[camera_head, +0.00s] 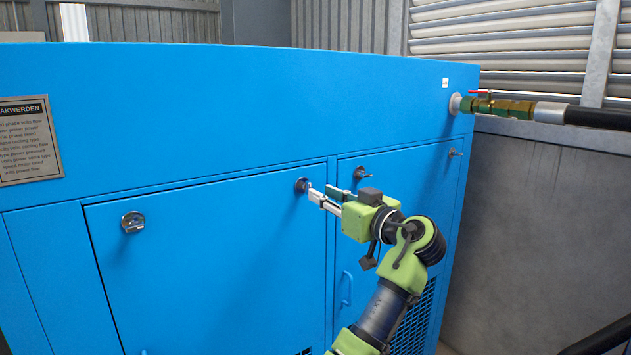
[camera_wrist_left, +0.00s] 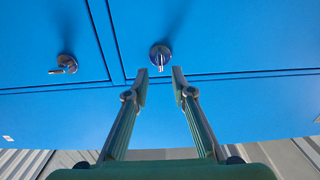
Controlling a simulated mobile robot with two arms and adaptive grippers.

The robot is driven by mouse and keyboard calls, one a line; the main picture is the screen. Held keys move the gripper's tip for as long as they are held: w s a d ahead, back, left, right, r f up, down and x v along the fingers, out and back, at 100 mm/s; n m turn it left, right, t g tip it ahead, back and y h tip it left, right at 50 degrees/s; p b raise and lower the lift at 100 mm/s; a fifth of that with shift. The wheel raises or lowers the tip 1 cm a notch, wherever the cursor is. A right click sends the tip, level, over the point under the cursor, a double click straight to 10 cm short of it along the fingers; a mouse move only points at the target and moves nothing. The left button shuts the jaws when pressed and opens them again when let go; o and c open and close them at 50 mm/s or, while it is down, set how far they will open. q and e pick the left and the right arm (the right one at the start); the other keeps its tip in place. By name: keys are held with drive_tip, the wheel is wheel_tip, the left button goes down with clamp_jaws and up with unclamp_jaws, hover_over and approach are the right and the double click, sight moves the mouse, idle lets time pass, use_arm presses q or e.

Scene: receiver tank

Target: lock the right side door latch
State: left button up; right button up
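The blue cabinet has two front doors. On the large left door (camera_head: 215,260), a round metal latch (camera_head: 302,185) sits at the upper right corner; it shows in the left wrist view (camera_wrist_left: 160,54) with its small handle pointing toward my fingers. My left gripper (camera_head: 322,191) is open just in front of this latch; in the left wrist view its fingertips (camera_wrist_left: 160,74) stand apart on either side of the handle's end, and contact cannot be told. The right door (camera_head: 400,190) has latches at its upper left (camera_head: 361,173) and upper right (camera_head: 454,153). My right gripper is out of view.
Another round latch (camera_head: 132,222) is at the left door's upper left. A metal plate (camera_head: 30,140) is on the cabinet's left. A brass valve with a red lever (camera_head: 495,104) and a black hose (camera_head: 598,117) stick out at the right. A grey wall (camera_head: 550,220) stands beyond.

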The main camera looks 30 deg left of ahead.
use_arm(q)
drive_tip(key=p+x, duration=0.1)
drive_tip(key=x, duration=0.3)
drive_tip(key=shift+w+a, duration=0.15)
drive_tip(key=shift+a, duration=0.15)
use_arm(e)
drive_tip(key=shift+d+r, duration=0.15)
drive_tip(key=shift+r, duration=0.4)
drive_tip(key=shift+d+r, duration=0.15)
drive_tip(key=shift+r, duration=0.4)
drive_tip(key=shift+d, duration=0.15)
use_arm(q)
clamp_jaws()
